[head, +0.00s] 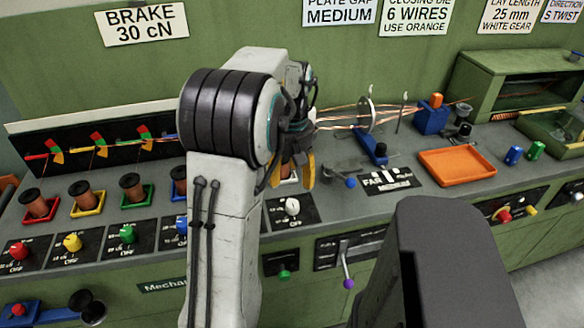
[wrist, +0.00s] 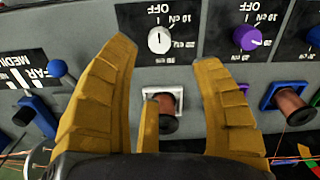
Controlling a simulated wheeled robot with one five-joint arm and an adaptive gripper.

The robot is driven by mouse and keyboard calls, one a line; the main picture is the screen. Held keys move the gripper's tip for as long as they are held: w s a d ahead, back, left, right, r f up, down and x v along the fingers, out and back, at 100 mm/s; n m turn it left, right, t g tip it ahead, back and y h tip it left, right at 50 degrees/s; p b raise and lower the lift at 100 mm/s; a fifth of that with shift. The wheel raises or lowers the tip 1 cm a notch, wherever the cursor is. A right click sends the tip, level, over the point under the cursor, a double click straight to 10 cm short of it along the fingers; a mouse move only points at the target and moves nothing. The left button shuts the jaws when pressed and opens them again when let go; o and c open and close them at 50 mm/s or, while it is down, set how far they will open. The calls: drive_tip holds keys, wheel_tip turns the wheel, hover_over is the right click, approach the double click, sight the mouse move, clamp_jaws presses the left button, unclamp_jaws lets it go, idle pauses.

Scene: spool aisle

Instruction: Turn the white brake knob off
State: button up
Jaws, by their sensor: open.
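The white brake knob (head: 292,206) sits on a black dial plate on the console, just below my gripper in the head view. In the wrist view the white knob (wrist: 158,40) appears upside down beside its OFF label, beyond my fingertips. Its pointer setting is too small to read surely. My gripper (head: 292,179) has yellow fingers pointing down. In the wrist view my gripper (wrist: 164,52) is open and empty, its fingers spread either side of the knob and apart from it. A copper spool in a white holder (wrist: 148,92) lies partly behind the fingers.
A purple knob (wrist: 247,38) is beside the white one. Red, yellow and green knobs (head: 127,234) stand farther left. A blue ball lever (head: 351,182) is close on the right. A purple-tipped lever (head: 348,283) and a green knob (head: 285,274) are on the front face.

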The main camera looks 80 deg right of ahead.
drive_tip(key=shift+r, duration=1.1)
drive_tip(key=a+f+m, duration=0.1)
drive_tip(key=m, duration=0.1)
drive_tip(key=a+f+m, duration=0.1)
drive_tip(key=f+m, duration=0.1)
drive_tip(key=a+f+m, duration=0.1)
drive_tip(key=f, duration=0.1)
drive_tip(key=shift+w+a+f+m, duration=0.1)
drive_tip(key=shift+w+m, duration=0.05)
drive_tip(key=shift+m, duration=0.25)
drive_tip(key=w+a+r+n+p, duration=0.1)
drive_tip(key=w+a+n, duration=0.2)
drive_tip(key=w+a, duration=0.55)
drive_tip(key=w+a+r+n+p, duration=0.1)
drive_tip(key=w+a+r+n, duration=0.15)
drive_tip(key=w+a, duration=0.6)
drive_tip(key=w+a+r+n+t, duration=0.1)
drive_tip(key=a+r+n, duration=0.1)
drive_tip(key=a+n, duration=0.3)
drive_tip(key=w+a+r+n+t+p, duration=0.1)
drive_tip(key=a+n, duration=0.5)
drive_tip(key=a, duration=0.8)
drive_tip(key=shift+w+a+r+t, duration=0.3)
drive_tip(key=shift+w+r+t, duration=0.45)
drive_tip(key=shift+r, duration=0.4)
